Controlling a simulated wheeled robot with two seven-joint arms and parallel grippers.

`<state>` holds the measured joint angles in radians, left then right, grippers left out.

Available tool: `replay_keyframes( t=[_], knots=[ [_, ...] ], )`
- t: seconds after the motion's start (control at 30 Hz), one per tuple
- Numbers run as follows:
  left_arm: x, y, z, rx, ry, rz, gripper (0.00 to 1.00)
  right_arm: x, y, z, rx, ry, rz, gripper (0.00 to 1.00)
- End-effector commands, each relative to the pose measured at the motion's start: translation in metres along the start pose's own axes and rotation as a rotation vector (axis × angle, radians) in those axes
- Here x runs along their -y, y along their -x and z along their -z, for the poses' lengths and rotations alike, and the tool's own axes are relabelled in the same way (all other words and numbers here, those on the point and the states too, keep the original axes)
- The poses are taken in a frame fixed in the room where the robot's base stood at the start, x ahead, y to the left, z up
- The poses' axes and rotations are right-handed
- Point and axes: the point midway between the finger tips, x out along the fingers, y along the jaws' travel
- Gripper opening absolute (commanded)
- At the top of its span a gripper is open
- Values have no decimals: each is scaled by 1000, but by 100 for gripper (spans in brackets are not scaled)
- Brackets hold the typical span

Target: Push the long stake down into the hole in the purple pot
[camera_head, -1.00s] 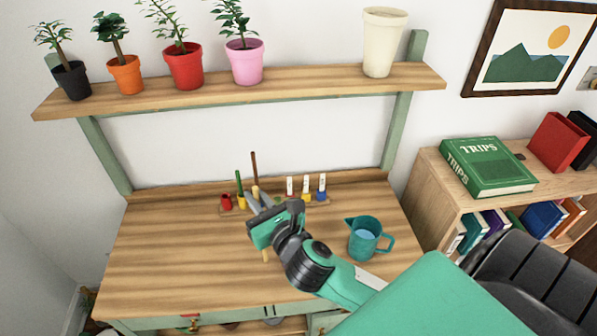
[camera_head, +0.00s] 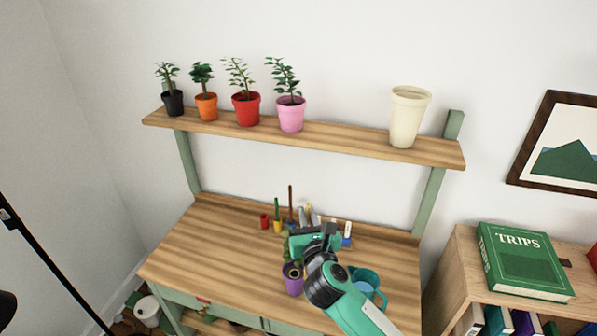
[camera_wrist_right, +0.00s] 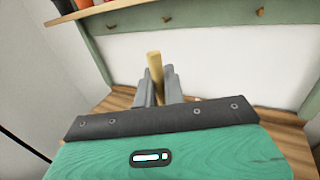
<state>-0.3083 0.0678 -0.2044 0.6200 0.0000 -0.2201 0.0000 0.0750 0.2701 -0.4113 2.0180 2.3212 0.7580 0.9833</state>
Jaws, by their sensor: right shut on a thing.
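My right gripper (camera_head: 305,217) is shut on a tan wooden stake (camera_wrist_right: 155,63) above the workbench. In the right wrist view, the stake stands between the two grey fingers, with its upper end showing past them. In the head view, only a little of it shows at the fingers, and its lower end is hidden. The purple pot (camera_head: 293,284) stands on the bench, just below and left of my right gripper's body, with a dark opening on top. I cannot tell whether the stake touches the pot. My left gripper is out of view.
Small red (camera_head: 264,220) and yellow (camera_head: 277,227) holders and upright tools stand at the bench's back. A teal watering can (camera_head: 369,281) is right of my arm. Potted plants and a cream pot (camera_head: 406,118) stand on the shelf (camera_head: 345,138). The bench's left side is clear.

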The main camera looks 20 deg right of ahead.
Motion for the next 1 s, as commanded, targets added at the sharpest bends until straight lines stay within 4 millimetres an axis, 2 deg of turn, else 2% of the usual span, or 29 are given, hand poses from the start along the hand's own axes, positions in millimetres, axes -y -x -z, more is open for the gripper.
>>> replay_keyframes(
  t=[0.03,0.1,0.27,0.47,0.73,0.9,1.0],
  knots=[
    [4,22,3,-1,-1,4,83,-6,-14,-22,1,-3,14,0],
    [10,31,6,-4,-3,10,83,-12,-28,-32,0,-2,30,0],
    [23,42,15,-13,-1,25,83,-20,-46,-43,-1,-2,50,0],
    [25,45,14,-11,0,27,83,-23,-53,-46,-1,0,58,0],
    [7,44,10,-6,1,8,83,-23,-53,-45,-1,0,58,0],
    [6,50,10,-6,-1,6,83,-23,-53,-48,-3,-2,59,0],
    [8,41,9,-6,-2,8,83,-23,-53,-36,-2,-1,59,0]
  ],
)
